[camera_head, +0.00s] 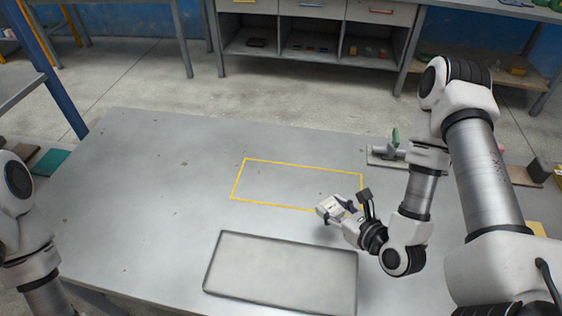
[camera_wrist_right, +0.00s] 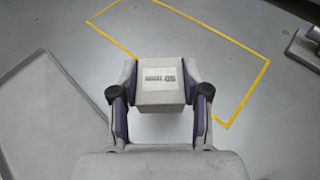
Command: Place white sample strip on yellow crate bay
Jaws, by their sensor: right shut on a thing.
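My right gripper (camera_head: 338,207) is shut on a small pale block (camera_head: 327,208) with a printed white label. In the right wrist view the block (camera_wrist_right: 161,90) sits between the two fingers of the gripper (camera_wrist_right: 161,82). It is near the front right part of a yellow rectangle (camera_head: 300,166) outlined on the grey table. The outline also shows in the right wrist view (camera_wrist_right: 215,33), beyond the block. I cannot tell whether the block touches the table. I see no yellow crate. My left gripper is out of view; only part of its arm shows at the left.
A shallow grey tray (camera_head: 280,275) lies at the table's front. The table's left half (camera_head: 130,190) is clear. Shelves (camera_head: 315,45) stand beyond the table.

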